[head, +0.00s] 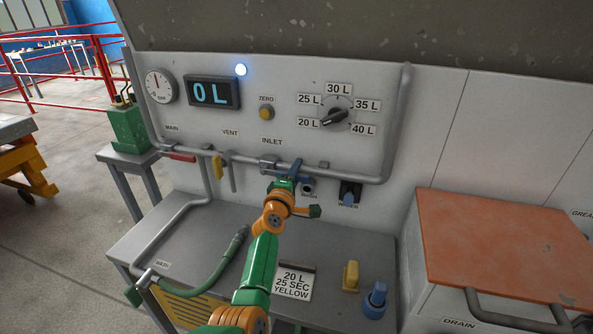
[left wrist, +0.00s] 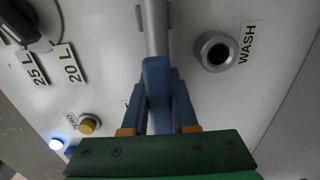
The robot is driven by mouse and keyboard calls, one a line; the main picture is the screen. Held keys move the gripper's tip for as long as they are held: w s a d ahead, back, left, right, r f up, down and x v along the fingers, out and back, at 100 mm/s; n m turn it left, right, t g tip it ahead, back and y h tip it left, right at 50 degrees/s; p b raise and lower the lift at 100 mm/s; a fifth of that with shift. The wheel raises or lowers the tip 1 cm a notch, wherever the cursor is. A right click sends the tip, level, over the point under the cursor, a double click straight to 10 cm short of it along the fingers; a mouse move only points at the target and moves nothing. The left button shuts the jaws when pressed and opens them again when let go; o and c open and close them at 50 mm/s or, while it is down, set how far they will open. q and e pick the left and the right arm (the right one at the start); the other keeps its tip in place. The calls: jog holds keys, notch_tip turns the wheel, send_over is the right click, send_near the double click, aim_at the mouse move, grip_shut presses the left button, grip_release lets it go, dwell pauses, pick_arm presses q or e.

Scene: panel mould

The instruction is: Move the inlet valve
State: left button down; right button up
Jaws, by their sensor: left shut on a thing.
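The inlet valve's blue handle (head: 296,169) sits on the grey pipe under the INLET label, mostly behind my gripper in the head view. My left gripper (head: 286,181) is at this handle. In the left wrist view the blue handle (left wrist: 157,82) runs between the two fingers of my left gripper (left wrist: 160,105), which are shut on it. The handle's exact angle to the pipe is hard to tell. The display (head: 213,93) reads 0 L. The selector knob (head: 335,117) points toward 20 L. My right gripper is not in view.
The red MAIN handle (head: 180,157) lies along the pipe; the yellow VENT handle (head: 218,168) hangs down. The WASH port (left wrist: 216,52) is close right of the fingers. A card (head: 294,281) reads 20 L, 25 SEC, YELLOW. A green hose (head: 213,278) lies on the bench.

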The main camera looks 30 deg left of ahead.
pick_arm(q)
jog(key=shift+r, duration=0.25)
jog(key=c, duration=0.9)
grip_release()
jog(key=shift+o, duration=1.1)
jog(key=shift+w+f, duration=0.1)
jog(key=shift+f, duration=0.05)
jog(key=p+v, duration=0.1)
jog(key=v, duration=0.6)
jog(key=shift+p, duration=0.3)
jog(key=shift+d, duration=0.1)
